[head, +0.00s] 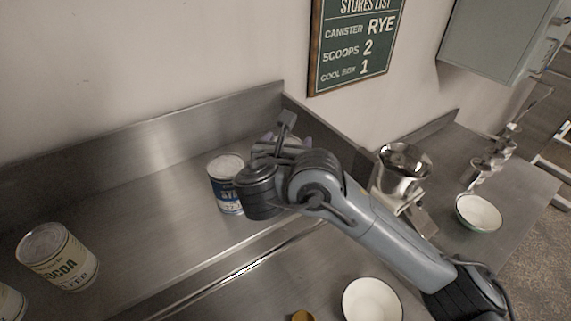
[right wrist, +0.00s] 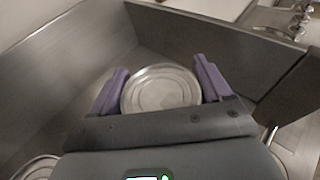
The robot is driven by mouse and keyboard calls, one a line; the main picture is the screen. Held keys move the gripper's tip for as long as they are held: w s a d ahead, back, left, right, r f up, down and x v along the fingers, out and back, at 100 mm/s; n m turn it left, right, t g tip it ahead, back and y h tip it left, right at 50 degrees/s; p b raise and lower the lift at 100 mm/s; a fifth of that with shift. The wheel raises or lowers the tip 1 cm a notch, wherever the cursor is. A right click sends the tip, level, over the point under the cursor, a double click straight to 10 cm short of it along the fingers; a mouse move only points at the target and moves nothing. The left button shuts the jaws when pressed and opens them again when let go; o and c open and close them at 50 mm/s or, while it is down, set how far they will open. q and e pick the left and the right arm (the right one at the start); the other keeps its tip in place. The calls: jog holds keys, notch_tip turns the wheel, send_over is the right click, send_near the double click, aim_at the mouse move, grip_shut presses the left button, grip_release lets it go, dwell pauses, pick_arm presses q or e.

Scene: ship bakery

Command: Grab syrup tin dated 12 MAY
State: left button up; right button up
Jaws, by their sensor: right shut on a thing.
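My right gripper (head: 280,142) is at the back corner of the steel counter, seen from behind its wrist. In the right wrist view its two purple fingers (right wrist: 161,86) stand on either side of a round tin (right wrist: 160,90) with a plain metal lid, and it is shut on this tin. In the head view that tin is almost wholly hidden behind the gripper, and no label or date on it can be read. My left gripper is not in view.
A blue-and-white tin (head: 227,185) stands just left of the gripper. A cocoa tin (head: 58,256) stands at the far left, with another tin partly cut off. White bowls (head: 372,300) and a scale with a steel bowl (head: 402,170) are to the right. The counter's left middle is clear.

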jog(key=c, duration=0.4)
jog(key=shift+o, duration=0.2)
jog(key=shift+r, duration=0.2)
